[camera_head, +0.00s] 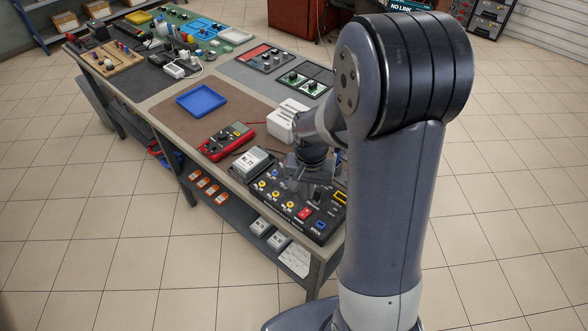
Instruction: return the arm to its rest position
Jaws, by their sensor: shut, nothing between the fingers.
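My arm rises large at the right of the head view and bends over the near end of a long workbench (183,139). My gripper (300,188) points down over a black panel with coloured knobs and sockets (273,205). The fingers are small and dark here, and no held object shows between them. I cannot tell whether the fingertips touch the panel. My forearm and upper arm hide the right part of the panel and the bench's near right corner.
Beside the panel are a box with a display (253,163), a red multimeter (226,139) and a white device (286,122). A blue tray (201,100) lies farther back. A lower shelf (228,215) holds small boxes. The tiled floor at left (80,240) is clear.

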